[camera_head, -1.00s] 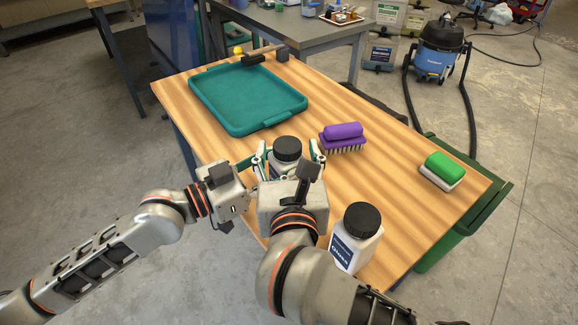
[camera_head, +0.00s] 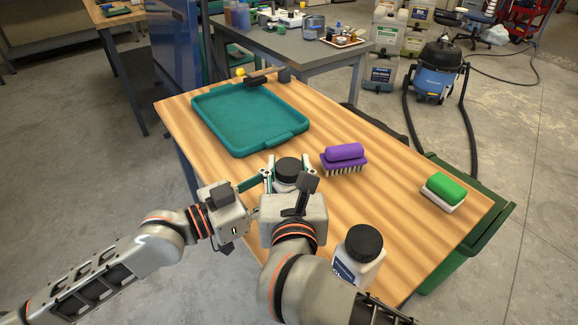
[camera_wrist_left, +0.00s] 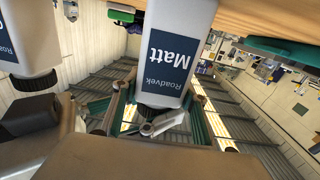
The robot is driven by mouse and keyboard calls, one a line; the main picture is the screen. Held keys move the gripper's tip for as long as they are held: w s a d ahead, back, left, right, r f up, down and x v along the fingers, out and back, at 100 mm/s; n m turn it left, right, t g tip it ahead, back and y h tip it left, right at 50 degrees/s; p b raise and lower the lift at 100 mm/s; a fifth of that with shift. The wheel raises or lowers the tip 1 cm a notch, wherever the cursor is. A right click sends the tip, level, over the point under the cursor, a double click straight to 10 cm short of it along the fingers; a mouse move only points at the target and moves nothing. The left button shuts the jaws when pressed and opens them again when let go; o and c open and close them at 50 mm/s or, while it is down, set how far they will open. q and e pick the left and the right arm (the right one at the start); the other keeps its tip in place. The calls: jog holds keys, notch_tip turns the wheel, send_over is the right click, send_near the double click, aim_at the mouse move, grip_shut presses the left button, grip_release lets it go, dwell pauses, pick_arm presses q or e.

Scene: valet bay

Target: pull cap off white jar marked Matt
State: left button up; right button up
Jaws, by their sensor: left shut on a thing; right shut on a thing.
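My right gripper (camera_head: 290,174) is shut around the cap from the near side. The cap sits at the jar's mouth; the exact finger contacts are partly hidden.
Another white jar (camera_head: 345,267) with a black cap stands close to my right arm. A purple brush (camera_head: 344,153), a green-topped block (camera_head: 446,186) and a teal tray (camera_head: 245,125) lie on the wooden table.

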aim_at(289, 166)
jog(key=shift+r, duration=0.2)
jog(key=shift+r, duration=0.8)
jog(key=shift+r, duration=0.15)
jog(key=shift+r, duration=2)
pick_arm(q)
jog(key=o, duration=1.7)
jog(key=shift+c, duration=0.2)
jog(key=v, duration=1.2)
